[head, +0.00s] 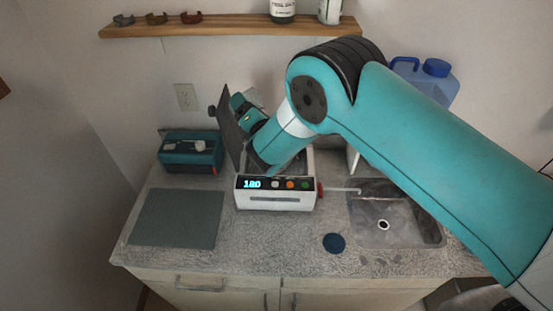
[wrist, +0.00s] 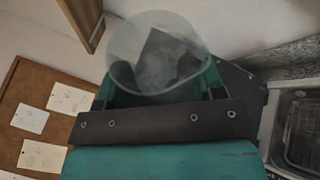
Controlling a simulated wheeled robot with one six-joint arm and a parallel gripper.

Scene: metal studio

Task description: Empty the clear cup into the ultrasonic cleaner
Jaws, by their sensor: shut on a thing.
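The clear cup (wrist: 150,45) is in my gripper (wrist: 158,92), a finger on each side of it in the wrist view. A grey patch shows through the cup; I cannot tell whether it is contents. The ultrasonic cleaner (head: 275,202) is a white box with a lit display and coloured buttons, in the middle of the counter in the head view. Its dark lid (head: 229,125) stands raised at its left. My arm covers much of its opening. In the wrist view, a white rim and metal mesh (wrist: 303,128), apparently the cleaner's, show at the right edge.
A teal box (head: 190,153) stands left of the cleaner, behind a grey mat (head: 178,218). A wooden shelf (head: 230,29) and a blue jug (head: 440,82) are at the back.

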